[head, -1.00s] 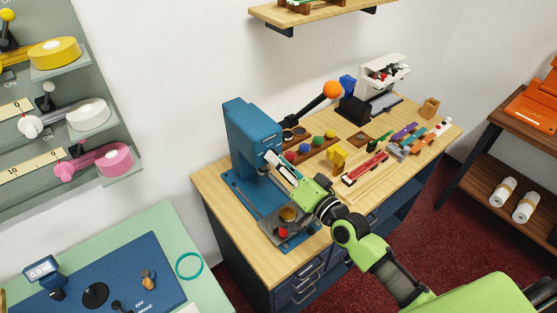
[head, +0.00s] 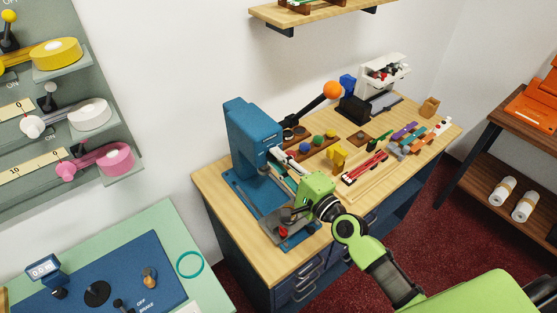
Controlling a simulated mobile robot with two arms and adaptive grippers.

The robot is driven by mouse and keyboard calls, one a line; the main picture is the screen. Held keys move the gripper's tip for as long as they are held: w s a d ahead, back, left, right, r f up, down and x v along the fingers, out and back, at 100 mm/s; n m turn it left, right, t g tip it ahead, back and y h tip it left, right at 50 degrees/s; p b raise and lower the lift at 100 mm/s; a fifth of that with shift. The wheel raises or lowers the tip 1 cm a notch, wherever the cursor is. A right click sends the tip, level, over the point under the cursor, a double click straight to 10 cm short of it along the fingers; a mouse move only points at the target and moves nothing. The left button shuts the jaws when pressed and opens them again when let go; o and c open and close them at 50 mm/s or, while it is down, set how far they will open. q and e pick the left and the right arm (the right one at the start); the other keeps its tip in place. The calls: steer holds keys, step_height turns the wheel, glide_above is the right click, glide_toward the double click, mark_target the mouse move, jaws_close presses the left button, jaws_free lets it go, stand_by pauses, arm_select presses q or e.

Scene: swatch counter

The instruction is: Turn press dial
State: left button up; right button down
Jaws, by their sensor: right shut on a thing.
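The blue press (head: 249,135) stands on the wooden bench, with a long black lever ending in an orange knob (head: 333,90). My right gripper (head: 280,163), on the green arm, reaches the lower front of the press head. It is shut on the press dial, which its fingers and body hide almost entirely, so I cannot read the dial's setting. My left gripper is not in view.
A rack of small coloured pots (head: 312,144), a yellow block (head: 338,157) and a red tool (head: 365,169) lie right of the press. The green-blue table (head: 193,241) stands at lower left. Pink, white and yellow rolls (head: 57,53) sit on the wall panel.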

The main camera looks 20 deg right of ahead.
steer(key=shift+m, duration=1.9)
steer(key=c, duration=1.8)
jaws_free()
steer(key=v, duration=1.2)
steer(key=shift+r, duration=0.1)
